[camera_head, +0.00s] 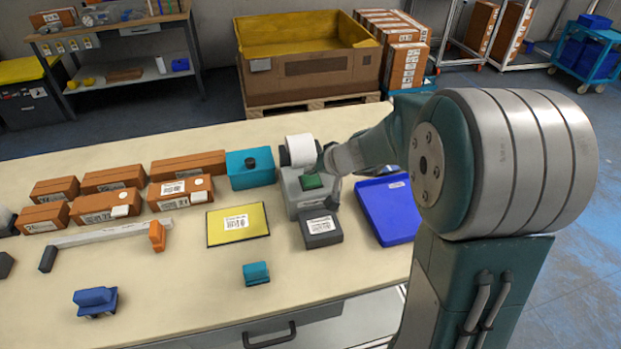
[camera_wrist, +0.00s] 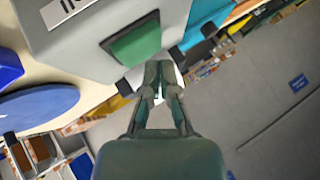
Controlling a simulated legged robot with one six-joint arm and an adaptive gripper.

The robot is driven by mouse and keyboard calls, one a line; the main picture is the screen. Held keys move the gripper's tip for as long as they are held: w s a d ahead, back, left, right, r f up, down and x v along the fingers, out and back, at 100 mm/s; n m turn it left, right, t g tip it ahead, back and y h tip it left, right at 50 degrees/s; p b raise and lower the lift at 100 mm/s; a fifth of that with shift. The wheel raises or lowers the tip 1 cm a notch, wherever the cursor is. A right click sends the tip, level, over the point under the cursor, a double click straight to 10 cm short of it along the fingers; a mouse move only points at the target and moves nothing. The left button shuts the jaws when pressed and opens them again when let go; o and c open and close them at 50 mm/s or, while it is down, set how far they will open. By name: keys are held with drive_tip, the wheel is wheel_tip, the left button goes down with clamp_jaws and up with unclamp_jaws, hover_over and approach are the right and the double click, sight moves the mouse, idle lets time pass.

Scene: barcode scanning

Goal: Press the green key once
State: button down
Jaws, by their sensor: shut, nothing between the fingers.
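The green key (camera_head: 312,182) is on the sloped face of a grey label printer (camera_head: 297,200) with a white paper roll on top. In the wrist view the green key (camera_wrist: 137,44) is a green block in a dark recess, with the grey printer (camera_wrist: 75,45) around it. My gripper (camera_wrist: 160,77) is shut and empty, its fingertips drawn together close by the key; I cannot tell whether they touch it. In the head view my arm reaches in from the right and its end is beside the printer, partly hidden by my own links.
A blue tray (camera_head: 390,210) stands right of the printer and a dark labelled box (camera_head: 321,229) in front of it. A yellow labelled pad (camera_head: 238,224), a teal box (camera_head: 250,170) and several brown boxes (camera_head: 115,205) are to the left.

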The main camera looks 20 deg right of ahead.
sight(312, 180)
drive_tip(key=shift+r, duration=0.1)
drive_tip(key=shift+r, duration=2.55)
